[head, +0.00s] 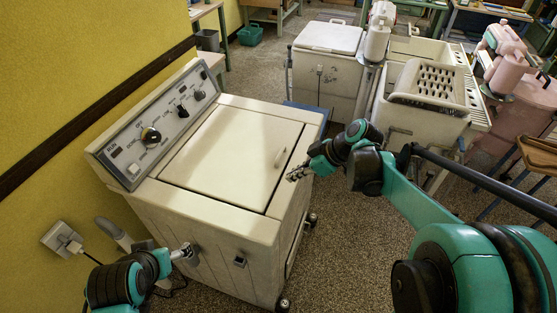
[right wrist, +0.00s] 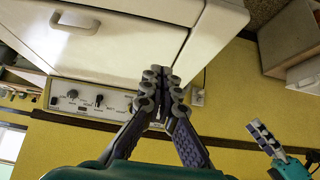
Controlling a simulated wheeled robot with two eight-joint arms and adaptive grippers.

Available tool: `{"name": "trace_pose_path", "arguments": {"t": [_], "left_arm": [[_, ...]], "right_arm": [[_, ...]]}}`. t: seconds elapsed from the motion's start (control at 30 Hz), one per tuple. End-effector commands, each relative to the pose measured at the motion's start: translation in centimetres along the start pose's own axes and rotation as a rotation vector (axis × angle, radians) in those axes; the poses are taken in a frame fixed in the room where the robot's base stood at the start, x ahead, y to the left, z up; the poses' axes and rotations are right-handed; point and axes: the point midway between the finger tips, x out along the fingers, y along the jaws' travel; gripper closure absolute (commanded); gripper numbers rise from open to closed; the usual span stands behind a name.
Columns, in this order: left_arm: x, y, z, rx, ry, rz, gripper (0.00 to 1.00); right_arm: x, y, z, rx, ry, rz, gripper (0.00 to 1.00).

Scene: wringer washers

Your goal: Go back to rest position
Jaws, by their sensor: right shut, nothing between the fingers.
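My right gripper (head: 298,173) is in front of the right edge of a cream top-loading washer (head: 190,222) in the head view. In the right wrist view the same gripper (right wrist: 163,80) has its fingers together with nothing between them. The washer's lid (head: 230,155) is down, with a small handle (head: 280,157) near its right side. My left gripper (head: 188,253) is at the lower left, by the washer's near side. Its fingers are too small in view to tell open from shut; it also shows in the right wrist view (right wrist: 262,135).
The washer's control panel (head: 155,125) has several knobs and backs onto the yellow wall (head: 70,60). A plug sits in a wall socket (head: 62,240). Wringer washers (head: 325,70) and a pink machine (head: 515,120) stand behind. Speckled floor (head: 350,240) is clear right of the washer.

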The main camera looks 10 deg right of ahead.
Motion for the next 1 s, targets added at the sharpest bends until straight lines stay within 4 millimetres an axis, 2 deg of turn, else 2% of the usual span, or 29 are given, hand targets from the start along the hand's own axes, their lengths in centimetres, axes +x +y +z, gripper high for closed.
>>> {"name": "trace_pose_path", "arguments": {"t": [0.27, 0.37, 0.47, 0.6, 0.7, 0.9, 1.0], "left_arm": [[0.1, 0.0, 0.1, 0.0, 0.0, 0.0, 0.25], [0.5, 0.0, 0.3, 0.0, 0.0, 0.0, 0.25], [1.0, 0.0, 0.7, 0.0, 0.0, 0.0, 0.25], [1.8, 0.0, 1.3, 0.0, 0.0, 0.0, 0.25], [2.2, 0.0, 1.6, 0.0, 0.0, 0.0, 0.25], [2.8, 0.0, 2.0, 0.0, 0.0, 0.0, 0.25], [2.9, 0.0, 2.1, 0.0, 0.0, 0.0, 0.25]], "right_arm": [[-0.2, -0.6, 0.1, 0.023, -0.013, 0.008, 1.0], [-0.3, -2.3, 0.6, 0.102, -0.055, 0.044, 1.0], [-0.5, -4.8, 1.6, 0.234, -0.112, 0.12, 1.0], [-1.0, -8.4, 4.0, 0.439, -0.158, 0.276, 1.0], [-1.4, -10.3, 5.8, 0.563, -0.151, 0.388, 1.0], [-1.8, -12.3, 8.4, 0.724, -0.083, 0.542, 1.0], [-1.9, -12.6, 8.9, 0.761, -0.057, 0.575, 1.0]]}}
